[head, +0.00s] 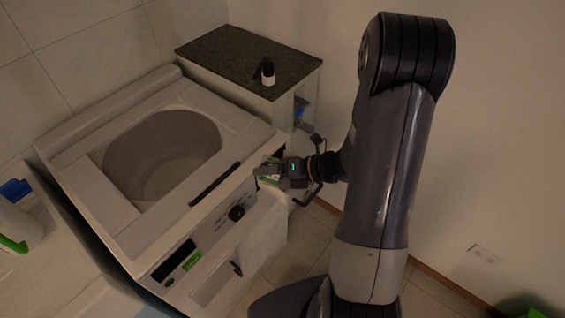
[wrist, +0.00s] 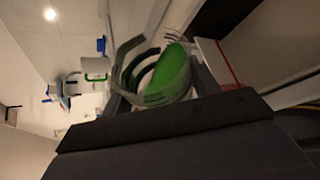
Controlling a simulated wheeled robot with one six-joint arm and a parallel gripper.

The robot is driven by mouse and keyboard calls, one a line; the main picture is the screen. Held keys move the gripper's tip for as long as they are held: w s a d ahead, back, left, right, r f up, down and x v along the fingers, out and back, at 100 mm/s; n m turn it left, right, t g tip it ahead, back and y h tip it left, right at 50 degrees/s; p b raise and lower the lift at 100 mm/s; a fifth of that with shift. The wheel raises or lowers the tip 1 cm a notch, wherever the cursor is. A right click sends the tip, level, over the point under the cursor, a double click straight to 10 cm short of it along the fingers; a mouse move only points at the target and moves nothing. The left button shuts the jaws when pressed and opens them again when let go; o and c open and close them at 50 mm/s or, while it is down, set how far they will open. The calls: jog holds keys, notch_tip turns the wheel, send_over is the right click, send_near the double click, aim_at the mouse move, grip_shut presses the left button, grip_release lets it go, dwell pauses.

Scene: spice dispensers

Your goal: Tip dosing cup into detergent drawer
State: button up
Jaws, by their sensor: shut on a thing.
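My gripper (head: 268,170) is at the right end of the washing machine's front panel in the head view. In the wrist view its fingers (wrist: 157,85) are shut on the dosing cup (wrist: 150,92), a clear cup with green in it. The cup appears tilted in that view. In the head view a little green shows under the gripper, but the cup's outline is too small to make out. I cannot clearly pick out the detergent drawer; the gripper covers that part of the panel.
The washing machine (head: 75,140) has a round opening on top and a dark dial (head: 236,213) in front. A small dark-capped bottle (head: 268,74) stands on the dark-topped cabinet (head: 225,55). A white bottle with a blue cap (head: 18,215) is at the left edge.

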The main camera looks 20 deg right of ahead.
jog(key=shift+r+m+g+y+p, duration=0.4)
jog(key=shift+m+p, duration=0.1)
jog(key=shift+p, duration=0.4)
jog(key=shift+w+d+f+m+y, duration=0.15)
jog(key=shift+f+m+y, duration=0.25)
jog(key=shift+m, duration=0.2)
dwell(1.1)
jog(key=shift+w+d+r+m+g+y+p, duration=0.45)
jog(key=shift+w+m+p, duration=0.15)
jog(key=shift+p, duration=0.95)
jog(key=shift+w+d+r+m+y+p, duration=0.2)
jog(key=shift+m+y+p, duration=0.4)
jog(key=shift+p, duration=0.6)
dwell(0.3)
